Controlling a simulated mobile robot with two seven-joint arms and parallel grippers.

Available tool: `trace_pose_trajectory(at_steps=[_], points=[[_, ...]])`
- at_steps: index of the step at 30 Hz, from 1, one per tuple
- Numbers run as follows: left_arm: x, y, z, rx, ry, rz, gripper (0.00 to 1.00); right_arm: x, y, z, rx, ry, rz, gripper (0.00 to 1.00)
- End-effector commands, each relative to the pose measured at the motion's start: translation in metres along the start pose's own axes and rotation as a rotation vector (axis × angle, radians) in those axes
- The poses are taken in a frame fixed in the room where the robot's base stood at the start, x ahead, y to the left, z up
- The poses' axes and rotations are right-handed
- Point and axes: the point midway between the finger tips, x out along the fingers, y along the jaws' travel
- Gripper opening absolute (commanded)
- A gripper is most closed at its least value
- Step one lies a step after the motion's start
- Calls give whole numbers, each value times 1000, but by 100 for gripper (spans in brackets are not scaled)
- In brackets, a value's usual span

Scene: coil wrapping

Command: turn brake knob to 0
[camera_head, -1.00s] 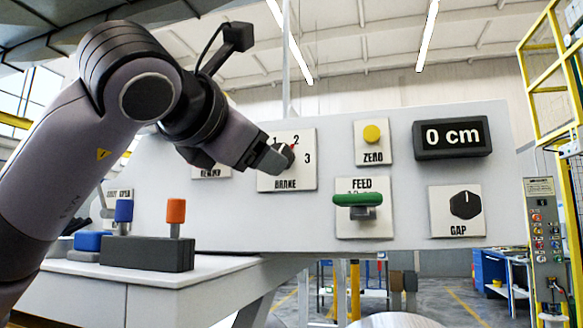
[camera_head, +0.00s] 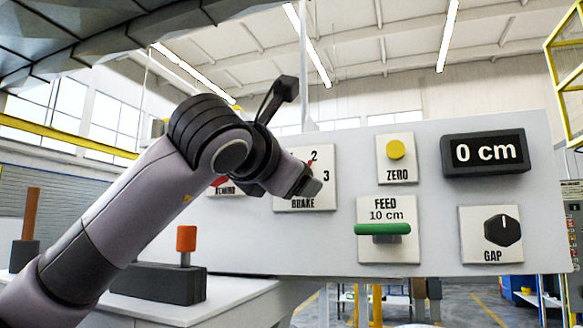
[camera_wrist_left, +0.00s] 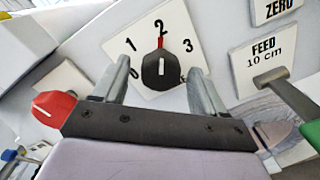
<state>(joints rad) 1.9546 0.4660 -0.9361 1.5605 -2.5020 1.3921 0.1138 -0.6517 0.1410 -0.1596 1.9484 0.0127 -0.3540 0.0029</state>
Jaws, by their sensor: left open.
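The black brake knob (camera_wrist_left: 158,72) sits on its white plate in the left wrist view, with marks 0, 1, 2 and 3 around it. Its red pointer is at 2. In the head view the brake plate (camera_head: 325,158) shows, but my gripper hides most of the knob. My left gripper (camera_head: 312,187) is in front of the plate. In the wrist view its fingers (camera_wrist_left: 160,66) are open, one to each side of the knob and apart from it. I cannot tell how far the fingertips are from the plate. My right gripper is not seen.
To the right are the yellow ZERO button (camera_head: 396,149), green FEED handle (camera_head: 383,229), GAP knob (camera_head: 502,230) and a display (camera_head: 486,152) reading 0 cm. A red rewind knob (camera_wrist_left: 52,108) is left of my fingers. An orange-topped lever (camera_head: 186,238) stands on a dark block.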

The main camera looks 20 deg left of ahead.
Motion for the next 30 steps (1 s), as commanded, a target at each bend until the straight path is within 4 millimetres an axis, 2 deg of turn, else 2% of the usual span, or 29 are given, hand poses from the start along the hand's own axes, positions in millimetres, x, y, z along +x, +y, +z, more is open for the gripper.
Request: trace_pose_trajectory(at_steps=[4,9,20,30], points=[[0,0,0,0,0,0,71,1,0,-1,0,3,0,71],[0,0,0,0,0,-1,16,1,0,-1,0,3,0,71],[0,-2,-2,-41,-1,0,15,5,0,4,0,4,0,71],[0,-4,-4,-265,-10,6,15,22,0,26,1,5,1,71]])
